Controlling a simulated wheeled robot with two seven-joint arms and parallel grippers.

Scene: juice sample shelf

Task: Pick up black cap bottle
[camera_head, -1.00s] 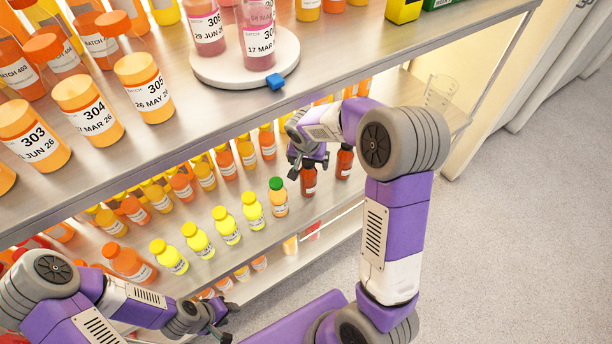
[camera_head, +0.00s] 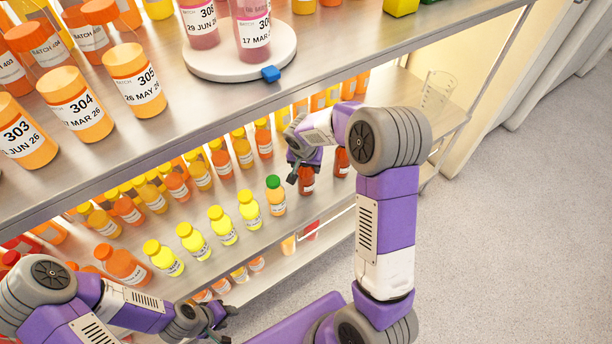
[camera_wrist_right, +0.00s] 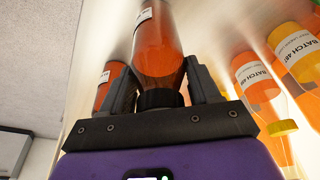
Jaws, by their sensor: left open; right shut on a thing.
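A dark orange-red bottle (camera_head: 306,185) stands at the shelf's front edge under my right gripper in the head view. In the right wrist view, the same bottle (camera_wrist_right: 159,45) shows its black cap (camera_wrist_right: 160,98) near the gripper's palm. My right gripper (camera_head: 299,177) is shut on this bottle, with one finger on each side. The gripper also shows in the right wrist view (camera_wrist_right: 162,85). I cannot tell whether the bottle's base touches the shelf. My left gripper (camera_head: 220,322) is open and empty at the lower left, away from the bottle.
A similar red bottle (camera_head: 341,162) stands just right of the held one. A green-capped bottle (camera_head: 275,194) and several yellow-capped bottles stand to the left. The upper shelf (camera_head: 190,107) overhangs the lower one. A clear beaker (camera_head: 436,90) stands at the right end.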

